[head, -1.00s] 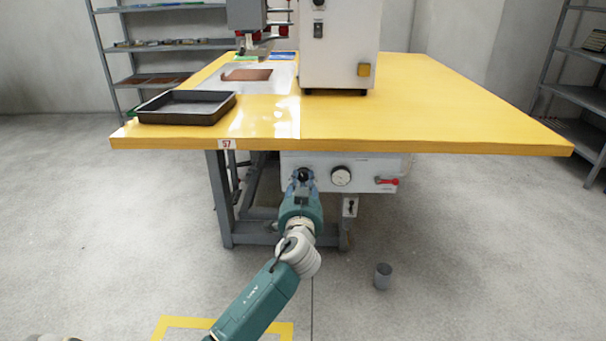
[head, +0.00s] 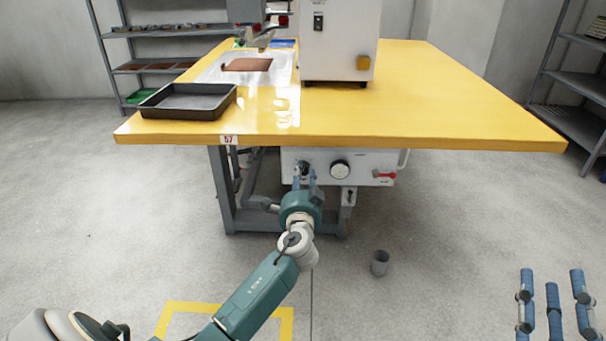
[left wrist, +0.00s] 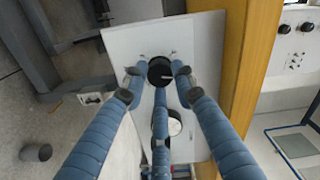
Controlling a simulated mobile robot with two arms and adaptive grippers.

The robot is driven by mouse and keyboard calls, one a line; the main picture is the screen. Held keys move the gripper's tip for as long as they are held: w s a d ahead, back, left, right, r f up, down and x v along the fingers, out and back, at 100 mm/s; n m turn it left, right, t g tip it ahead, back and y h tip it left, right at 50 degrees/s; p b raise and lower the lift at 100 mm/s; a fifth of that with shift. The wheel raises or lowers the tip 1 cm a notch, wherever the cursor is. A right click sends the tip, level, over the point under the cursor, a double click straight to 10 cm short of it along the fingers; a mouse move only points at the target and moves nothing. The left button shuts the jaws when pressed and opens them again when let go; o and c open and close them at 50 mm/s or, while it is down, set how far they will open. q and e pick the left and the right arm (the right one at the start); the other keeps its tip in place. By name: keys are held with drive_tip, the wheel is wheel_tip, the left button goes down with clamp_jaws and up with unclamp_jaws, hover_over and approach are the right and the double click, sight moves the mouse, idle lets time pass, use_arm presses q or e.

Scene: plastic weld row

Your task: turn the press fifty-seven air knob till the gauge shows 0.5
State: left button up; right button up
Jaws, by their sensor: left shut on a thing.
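The black air knob (head: 304,168) sits on the pale panel (head: 365,160) under the front edge of the yellow table marked 57. In the left wrist view the knob (left wrist: 160,71) lies between the blue fingertips of my left gripper (left wrist: 158,82), which is shut on it. In the head view my left gripper (head: 304,179) partly covers the knob. The round gauge (head: 340,169) is just right of the knob; its reading is too small to tell. In the left wrist view a finger partly hides the gauge (left wrist: 174,123). My right gripper (head: 553,302) is open and empty at lower right.
A red-handled valve (head: 384,175) is right of the gauge. The yellow table (head: 450,105) overhangs the panel and carries a dark tray (head: 187,116) and a white press (head: 340,45). A grey cup (head: 380,263) stands on the floor, with clear floor around it.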

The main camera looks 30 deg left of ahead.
use_arm(q)
drive_tip(key=shift+f, duration=0.2)
drive_tip(key=o, duration=1.2)
drive_tip(key=shift+r, duration=0.1)
drive_tip(key=shift+c, duration=0.2)
drive_tip(key=v, duration=1.2)
